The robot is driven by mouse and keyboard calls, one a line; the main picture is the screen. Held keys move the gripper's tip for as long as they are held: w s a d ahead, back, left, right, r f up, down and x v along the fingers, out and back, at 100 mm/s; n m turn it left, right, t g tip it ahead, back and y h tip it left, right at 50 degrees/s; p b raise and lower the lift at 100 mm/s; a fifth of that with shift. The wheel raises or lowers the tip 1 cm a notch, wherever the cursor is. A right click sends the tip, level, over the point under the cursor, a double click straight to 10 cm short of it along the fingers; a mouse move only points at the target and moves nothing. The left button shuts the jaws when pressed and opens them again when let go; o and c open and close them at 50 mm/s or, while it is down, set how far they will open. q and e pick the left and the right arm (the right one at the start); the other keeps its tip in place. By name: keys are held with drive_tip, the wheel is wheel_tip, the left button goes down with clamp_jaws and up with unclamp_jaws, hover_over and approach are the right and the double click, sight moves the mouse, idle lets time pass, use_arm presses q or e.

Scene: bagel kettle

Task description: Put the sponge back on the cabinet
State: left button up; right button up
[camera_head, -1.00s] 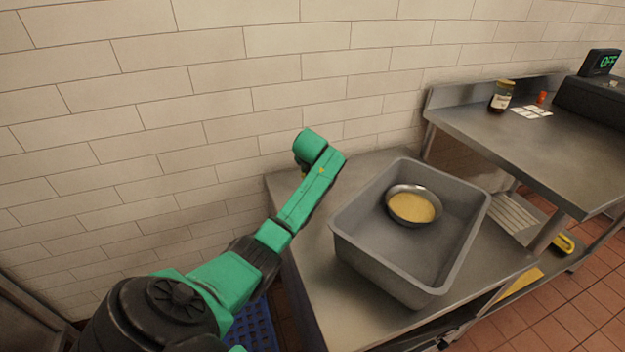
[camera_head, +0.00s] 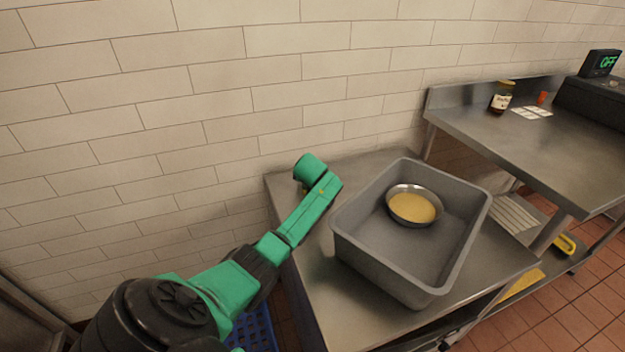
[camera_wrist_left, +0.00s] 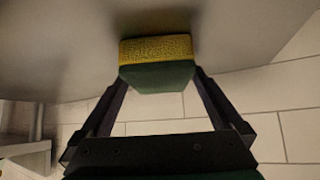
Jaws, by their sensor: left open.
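The sponge (camera_wrist_left: 157,50), yellow on one side and dark green on the other, shows in the left wrist view against a grey surface. My left gripper (camera_wrist_left: 161,78) is open, with its two fingertips at either side of the sponge's near end. I cannot tell whether they touch it. In the head view my left arm reaches over the left end of the steel table (camera_head: 340,311), and its wrist hides the gripper and the sponge. My right gripper is not in view. I cannot tell which surface is the cabinet.
A deep grey tub (camera_head: 385,267) stands on the table right of my left arm, with a metal bowl (camera_head: 413,206) of yellow contents inside. A higher steel counter (camera_head: 540,150) at the right holds a jar (camera_head: 502,97). A tiled wall (camera_head: 200,120) runs behind.

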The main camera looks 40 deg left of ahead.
use_arm(q)
drive_tip(key=shift+s+d+r, duration=0.15)
drive_tip(key=shift+d+r, duration=0.05)
drive_tip(key=shift+r, duration=0.3)
drive_tip(key=p+v, duration=0.2)
drive_tip(key=v, duration=0.9)
drive_tip(key=shift+s, duration=0.15)
